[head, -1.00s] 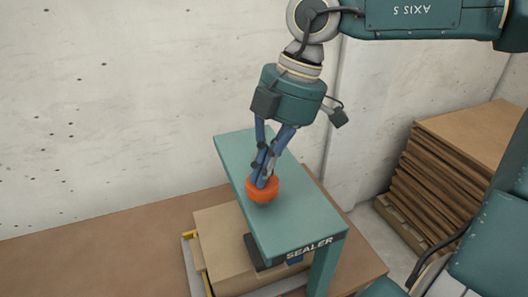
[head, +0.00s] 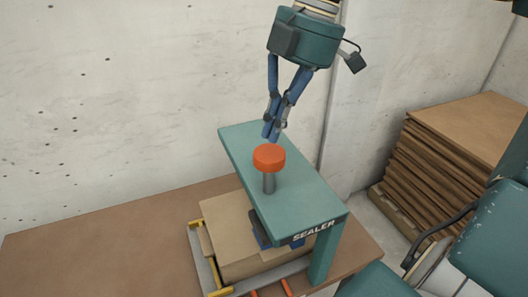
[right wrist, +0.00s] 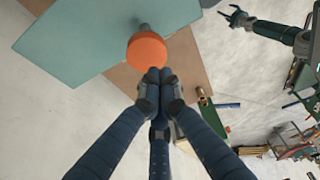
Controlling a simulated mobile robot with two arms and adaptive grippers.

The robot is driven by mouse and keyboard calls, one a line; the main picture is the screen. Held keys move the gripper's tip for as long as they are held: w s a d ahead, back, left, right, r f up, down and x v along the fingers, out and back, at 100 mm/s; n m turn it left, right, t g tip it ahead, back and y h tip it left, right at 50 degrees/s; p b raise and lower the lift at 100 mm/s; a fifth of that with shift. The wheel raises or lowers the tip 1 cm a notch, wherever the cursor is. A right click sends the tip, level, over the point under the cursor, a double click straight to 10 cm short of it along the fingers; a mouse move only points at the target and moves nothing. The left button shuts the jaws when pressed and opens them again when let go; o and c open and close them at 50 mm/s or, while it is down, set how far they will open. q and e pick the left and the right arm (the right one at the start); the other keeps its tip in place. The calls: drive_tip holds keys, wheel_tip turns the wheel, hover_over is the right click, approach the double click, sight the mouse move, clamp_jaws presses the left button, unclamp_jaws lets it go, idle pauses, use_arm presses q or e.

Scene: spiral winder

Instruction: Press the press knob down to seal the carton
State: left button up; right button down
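The orange press knob (head: 269,157) stands raised on a grey shaft above the teal top of the sealer (head: 310,199). It also shows in the right wrist view (right wrist: 147,51). The brown carton (head: 229,227) sits under the sealer's top, on a grey tray, partly hidden by the top. My right gripper (head: 271,133) is above and just behind the knob, apart from it, with its fingers together and nothing between them. Its fingertips also show in the right wrist view (right wrist: 157,74). My left gripper (right wrist: 240,18) shows at the upper right of the right wrist view, its fingers apart and empty.
A stack of brown cardboard sheets (head: 445,155) stands on a pallet at the right. The brown table (head: 110,240) is bare to the left. A concrete wall (head: 130,90) closes off the back. Yellow guides (head: 214,275) edge the tray.

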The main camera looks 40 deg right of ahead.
drive_tip(key=d+r, duration=0.2)
drive_tip(key=shift+w+d+r, duration=0.1)
drive_tip(key=shift+w+r, duration=0.1)
drive_tip(key=shift+r, duration=0.2)
use_arm(q)
drive_tip(key=shift+d+f, duration=0.3)
drive_tip(key=shift+d, duration=0.45)
use_arm(e)
drive_tip(key=shift+v, duration=1.05)
drive_tip(key=shift+r, duration=0.1)
